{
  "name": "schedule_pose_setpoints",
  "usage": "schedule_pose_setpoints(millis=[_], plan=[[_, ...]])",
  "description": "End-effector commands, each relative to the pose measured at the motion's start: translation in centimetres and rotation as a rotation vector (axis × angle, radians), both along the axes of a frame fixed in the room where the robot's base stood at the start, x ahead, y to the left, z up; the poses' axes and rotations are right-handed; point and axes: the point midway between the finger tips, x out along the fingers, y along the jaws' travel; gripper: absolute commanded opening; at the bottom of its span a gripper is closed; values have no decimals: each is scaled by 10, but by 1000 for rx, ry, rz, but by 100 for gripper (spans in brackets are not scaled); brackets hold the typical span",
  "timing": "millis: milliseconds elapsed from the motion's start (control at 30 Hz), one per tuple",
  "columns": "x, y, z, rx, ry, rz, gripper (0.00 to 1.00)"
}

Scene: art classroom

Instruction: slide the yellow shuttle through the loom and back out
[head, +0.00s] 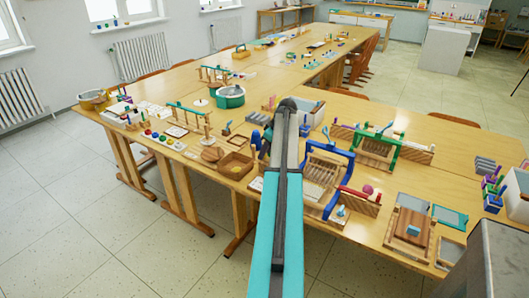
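A loom with a blue frame (344,155) stands on the near table, just right of my arm; pale threads or slats show inside it. A second loom with a green frame (394,150) stands behind it to the right. I cannot make out a yellow shuttle for certain. A small yellow patch (236,169) shows inside a brown wooden box left of my arm. My arm reaches up the middle of the picture and hides part of the table beside the blue loom. My gripper cannot be made out; it is hidden behind the arm or out of view.
The wooden table (300,238) is crowded. A green tub (230,97) and several small coloured balls are at the left. Framed boards (408,228) lie at the near right. A grey bin (310,110) stands behind my arm. Open tiled floor (90,225) lies at the left.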

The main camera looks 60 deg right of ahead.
Motion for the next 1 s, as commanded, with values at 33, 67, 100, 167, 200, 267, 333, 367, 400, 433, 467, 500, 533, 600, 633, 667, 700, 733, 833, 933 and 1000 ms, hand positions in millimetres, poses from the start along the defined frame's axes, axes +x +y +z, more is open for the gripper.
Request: schedule_pose_setpoints(millis=[33,67,100,167,200,267,333,367,400,433,467,500,533,600,633,667,700,733,833,933,1000], plan=[[1,0,-1,0,0,0,36],[1,0,-1,0,0,0,36],[1,0,-2,0,0,0,36],[1,0,-2,0,0,0,36],[1,0,-2,0,0,0,36],[1,0,-2,0,0,0,36],[1,0,-1,0,0,0,31],[1,0,-1,0,0,0,26],[1,0,-1,0,0,0,19],[1,0,-1,0,0,0,14],[1,0,-1,0,0,0,9],[1,0,-1,0,0,0,2],[1,0,-1,0,0,0,0],[1,0,-1,0,0,0,0],[1,0,-1,0,0,0,0],[1,0,-1,0,0,0,0],[1,0,-1,0,0,0,0],[1,0,-1,0,0,1,0],[0,2,-2,0,0,4,0],[-1,7,-2,1,0,11,0],[-2,11,-2,1,0,19,0]])
